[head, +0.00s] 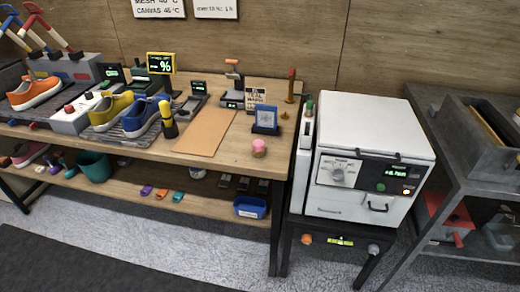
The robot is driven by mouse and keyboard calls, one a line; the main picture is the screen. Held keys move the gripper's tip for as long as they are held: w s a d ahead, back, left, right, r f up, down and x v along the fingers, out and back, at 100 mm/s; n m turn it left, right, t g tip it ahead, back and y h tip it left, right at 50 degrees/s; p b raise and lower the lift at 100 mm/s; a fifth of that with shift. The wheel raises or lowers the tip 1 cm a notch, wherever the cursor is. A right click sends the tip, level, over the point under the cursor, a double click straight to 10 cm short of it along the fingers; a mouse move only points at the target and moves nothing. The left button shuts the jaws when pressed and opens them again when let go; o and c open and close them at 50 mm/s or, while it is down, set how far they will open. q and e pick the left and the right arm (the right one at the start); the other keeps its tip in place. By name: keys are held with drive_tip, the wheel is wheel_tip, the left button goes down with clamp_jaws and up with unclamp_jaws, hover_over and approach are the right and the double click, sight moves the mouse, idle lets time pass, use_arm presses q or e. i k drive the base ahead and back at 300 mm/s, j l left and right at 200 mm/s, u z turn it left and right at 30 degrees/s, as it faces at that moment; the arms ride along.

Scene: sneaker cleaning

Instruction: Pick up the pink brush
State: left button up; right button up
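A small pink object with a rounded top (259,147) stands near the front right edge of the wooden workbench (232,148). It is too small to tell for sure whether it is the pink brush. Small purple (146,190), orange (162,194) and teal (178,197) pieces, perhaps brushes, lie on the lower shelf (110,178). Neither of my grippers shows in the head view.
An orange shoe (34,92), a yellow shoe (112,111) and a blue shoe (142,116) stand on the bench's left. A brown board (206,132) lies left of the pink object. A white oven-like machine (374,155) stands right of the bench. Grey floor (190,245) in front is clear.

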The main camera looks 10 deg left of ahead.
sight(258, 148)
drive_tip(key=i+l, duration=0.15)
drive_tip(key=l, duration=0.2)
drive_tip(key=i+l+u, duration=0.1)
drive_tip(key=l, duration=0.3)
drive_tip(key=i+l, duration=0.2)
drive_tip(key=l, duration=0.15)
